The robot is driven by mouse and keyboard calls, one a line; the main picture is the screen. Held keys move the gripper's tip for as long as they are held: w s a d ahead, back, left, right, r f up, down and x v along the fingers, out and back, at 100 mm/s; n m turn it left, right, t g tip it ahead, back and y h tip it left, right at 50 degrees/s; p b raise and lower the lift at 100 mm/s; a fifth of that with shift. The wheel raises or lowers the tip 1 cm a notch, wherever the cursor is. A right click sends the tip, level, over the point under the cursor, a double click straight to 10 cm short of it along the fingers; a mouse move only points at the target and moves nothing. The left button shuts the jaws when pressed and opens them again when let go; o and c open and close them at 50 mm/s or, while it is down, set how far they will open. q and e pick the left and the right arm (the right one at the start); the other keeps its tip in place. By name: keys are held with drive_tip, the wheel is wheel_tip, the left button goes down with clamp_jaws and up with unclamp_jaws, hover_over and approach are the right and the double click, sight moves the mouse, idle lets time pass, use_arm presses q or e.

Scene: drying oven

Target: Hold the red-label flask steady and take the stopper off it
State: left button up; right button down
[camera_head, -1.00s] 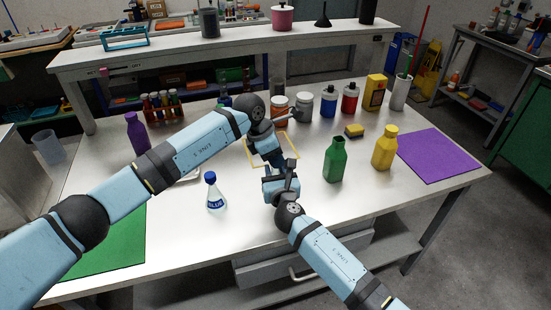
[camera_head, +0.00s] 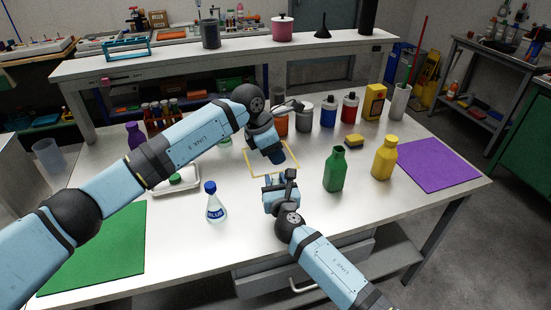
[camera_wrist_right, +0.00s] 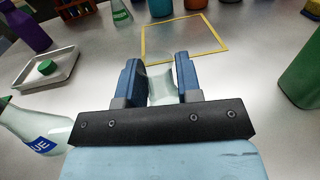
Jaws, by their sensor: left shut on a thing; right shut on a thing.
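My right gripper (camera_head: 283,190) is shut on the clear glass flask (camera_wrist_right: 161,84). In the right wrist view its glass shows between the two blue fingers (camera_wrist_right: 160,80). No stopper and no label can be seen on this part of it. My left gripper (camera_head: 277,158) is above and beyond the right one, apart from it, pointing down. It is shut, and its fingertips and the stopper in them are too hidden to make out.
A blue-label flask (camera_head: 216,205) stands left of my right gripper. A white tray (camera_head: 190,186) with a green stopper (camera_head: 175,179) lies behind it. A yellow square outline (camera_head: 291,160) is on the table. Green (camera_head: 336,170) and yellow (camera_head: 384,160) bottles stand to the right.

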use_arm(q)
drive_tip(key=shift+f, duration=0.1)
use_arm(e)
drive_tip(key=c, duration=0.7)
unclamp_jaws()
